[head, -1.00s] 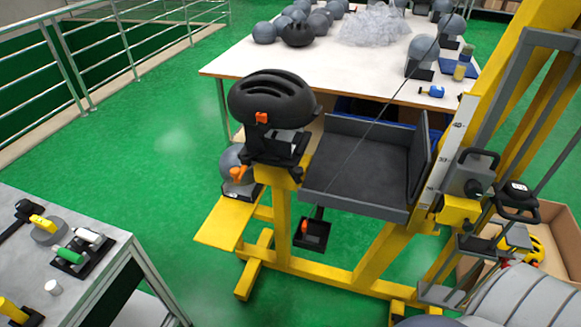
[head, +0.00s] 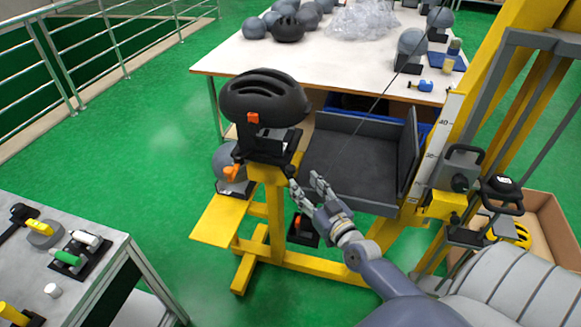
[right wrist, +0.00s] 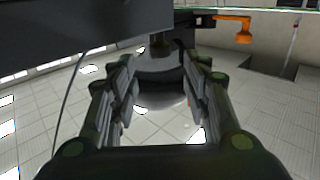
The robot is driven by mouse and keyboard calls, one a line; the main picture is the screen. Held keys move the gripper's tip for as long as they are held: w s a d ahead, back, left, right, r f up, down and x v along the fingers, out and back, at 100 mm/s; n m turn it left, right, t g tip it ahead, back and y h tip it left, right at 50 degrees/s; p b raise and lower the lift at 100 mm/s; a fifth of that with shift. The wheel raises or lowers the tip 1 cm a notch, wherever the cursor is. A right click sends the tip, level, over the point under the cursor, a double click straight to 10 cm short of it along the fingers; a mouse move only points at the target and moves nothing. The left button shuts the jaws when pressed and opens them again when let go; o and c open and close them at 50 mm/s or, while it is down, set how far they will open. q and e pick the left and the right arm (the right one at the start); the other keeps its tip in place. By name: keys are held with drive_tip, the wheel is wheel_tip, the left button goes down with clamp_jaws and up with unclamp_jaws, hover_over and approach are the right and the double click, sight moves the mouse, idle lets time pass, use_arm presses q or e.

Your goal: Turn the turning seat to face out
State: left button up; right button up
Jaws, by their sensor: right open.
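The turning seat (head: 262,152) is a dark bracket on top of a yellow post, with a black helmet (head: 262,98) on it. My right gripper (head: 305,183) is open and empty, just right of and slightly below the seat. In the right wrist view, the open fingers (right wrist: 158,75) point at a dark round stub (right wrist: 160,46) under a dark body; I cannot tell whether they touch it. An orange lever (right wrist: 234,30) shows at upper right. My left gripper is out of view.
A dark tray (head: 345,165) with raised walls stands right of the seat, beside the yellow tower with a scale (head: 432,145). A white table (head: 240,60) with grey headforms is behind. A grey bench (head: 95,270) is at lower left. Green floor is clear at left.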

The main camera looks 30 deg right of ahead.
sight(293, 171)
drive_tip(key=w, duration=0.9)
drive_tip(key=shift+d, duration=0.35)
clamp_jaws()
